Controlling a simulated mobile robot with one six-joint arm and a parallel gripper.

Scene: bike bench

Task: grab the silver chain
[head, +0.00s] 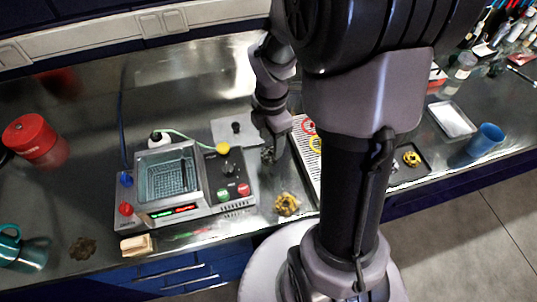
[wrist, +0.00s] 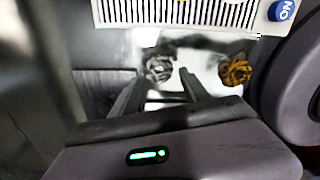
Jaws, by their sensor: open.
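The silver chain (wrist: 159,68) is a small bunched grey coil in the wrist view, lying on the shiny bench top. In the head view it is a small dark grey clump (head: 267,156), partly hidden by my gripper. My gripper (wrist: 161,84) is open, with a finger to each side of the chain's near edge. Nothing is held. In the head view my gripper (head: 271,143) points down at the chain, right of the cleaner. I cannot tell its exact height above the bench.
A golden chain (wrist: 235,70) lies close right of the silver one in the wrist view; it also shows in the head view (head: 287,204). A cleaner with an open basin (head: 170,180) stands to the left. A slotted white panel (wrist: 185,14) lies beyond. A brown coil (head: 82,248) lies front left.

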